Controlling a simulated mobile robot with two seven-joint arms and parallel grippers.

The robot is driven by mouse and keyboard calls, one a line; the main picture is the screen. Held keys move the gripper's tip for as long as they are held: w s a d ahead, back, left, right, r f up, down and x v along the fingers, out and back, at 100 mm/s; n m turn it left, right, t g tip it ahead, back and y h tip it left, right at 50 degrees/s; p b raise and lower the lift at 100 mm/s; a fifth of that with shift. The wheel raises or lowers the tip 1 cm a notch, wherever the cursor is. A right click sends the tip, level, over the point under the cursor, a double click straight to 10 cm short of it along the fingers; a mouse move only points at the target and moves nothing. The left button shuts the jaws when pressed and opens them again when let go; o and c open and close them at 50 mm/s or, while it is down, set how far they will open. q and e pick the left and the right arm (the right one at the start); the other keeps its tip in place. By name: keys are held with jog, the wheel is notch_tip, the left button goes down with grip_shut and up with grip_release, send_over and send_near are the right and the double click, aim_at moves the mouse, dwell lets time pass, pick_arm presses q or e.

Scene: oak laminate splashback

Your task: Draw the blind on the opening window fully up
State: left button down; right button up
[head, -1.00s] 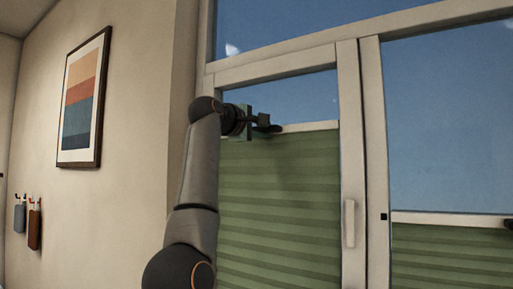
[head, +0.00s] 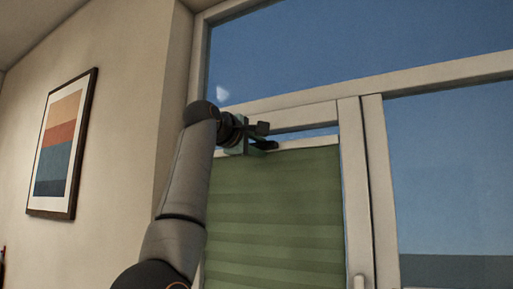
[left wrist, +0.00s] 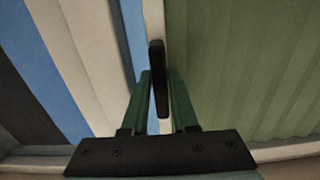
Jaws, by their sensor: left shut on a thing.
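The green pleated blind (head: 275,215) covers most of the left window sash (head: 352,180), the one with a handle (head: 359,281) at the picture's bottom edge. Its pale top rail (head: 300,145) is close below the sash's top frame, with a thin strip of blue glass between. My left gripper (head: 262,138) is at that rail. In the left wrist view its two green fingers are on either side of the dark blind handle (left wrist: 158,65), shut on it. The fingers' contact is partly hidden by the handle. My right gripper is out of view.
A wide pane (head: 450,170) fills the right side, with a dark band low behind it. A fixed pane (head: 330,45) runs above the sash. A framed striped picture (head: 62,145) hangs on the left wall. My left arm covers the window's left edge.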

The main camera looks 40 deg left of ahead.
pick_arm(q)
jog(key=shift+s+r, duration=0.15)
jog(key=shift+r, duration=0.25)
jog(key=c, duration=1.1)
grip_release()
jog(key=o, duration=0.3)
jog(key=shift+d+f, duration=0.1)
jog(key=shift+f, duration=0.15)
jog(key=s+d+b, duration=0.1)
jog(key=s+b, duration=0.5)
jog(key=s, duration=0.6)
jog(key=shift+s+d, duration=0.15)
jog(key=shift+d, duration=0.05)
